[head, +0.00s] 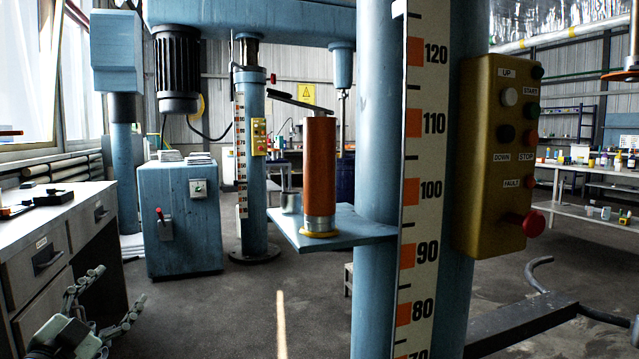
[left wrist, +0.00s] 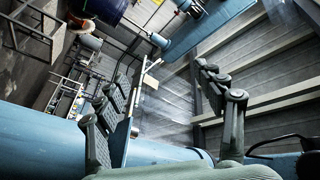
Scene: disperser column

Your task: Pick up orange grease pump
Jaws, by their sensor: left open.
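The orange grease pump (head: 320,175) is an upright orange cylinder with a silver lower band, a yellow base ring and a dark lever at its top. It stands on a blue shelf (head: 352,234) beside the blue column. My left gripper (head: 118,286) is at the lower left of the head view, open and empty, well left of the pump and lower in the picture. Its spread fingers also show in the left wrist view (left wrist: 163,76), with nothing between them. I cannot make out the pump for certain in the left wrist view. My right gripper is not in view.
A column with a number scale (head: 423,150) stands right of the pump, with a yellow control box (head: 492,155). A small metal cup (head: 291,202) is near the pump. A drawer desk (head: 50,235) is at left, a blue cabinet (head: 182,235) behind. Open floor lies between.

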